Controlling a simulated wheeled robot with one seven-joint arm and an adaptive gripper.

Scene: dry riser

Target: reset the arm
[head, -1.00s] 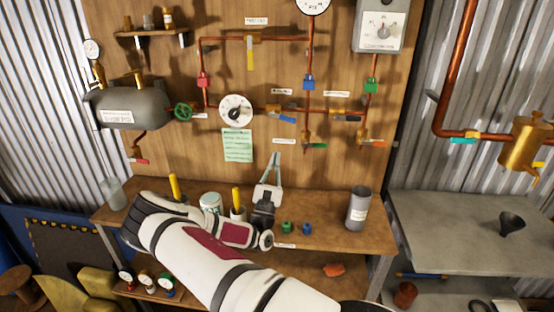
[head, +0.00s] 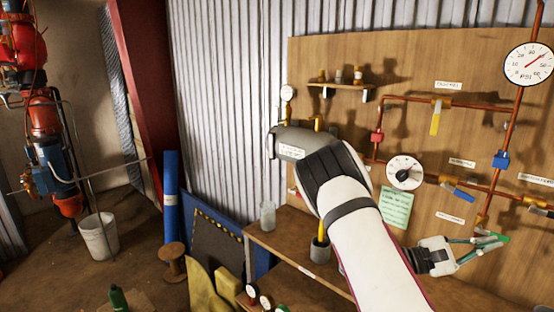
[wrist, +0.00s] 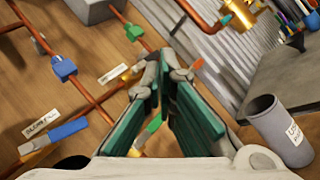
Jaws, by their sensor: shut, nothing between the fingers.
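My gripper (head: 488,242) is at the right of the head view, in front of the wooden pipe board (head: 340,110). My white arm (head: 380,250) reaches up from the lower middle and bends toward the right. In the wrist view, the teal fingers of my gripper (wrist: 157,80) come together at their far ends, with nothing held. A green valve handle (wrist: 154,125) shows behind and between the fingers, and it cannot be told how near it is. The arm hides part of the grey tank (head: 292,146) and the bench (head: 290,250).
A glass jar (head: 267,216) and a cup with a yellow-handled tool (head: 320,250) stand on the bench. Copper pipes with a blue valve (head: 500,160) and a gauge (head: 530,66) are near my gripper. A grey canister (wrist: 278,130) shows in the wrist view. Floor at left holds a bucket (head: 99,237).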

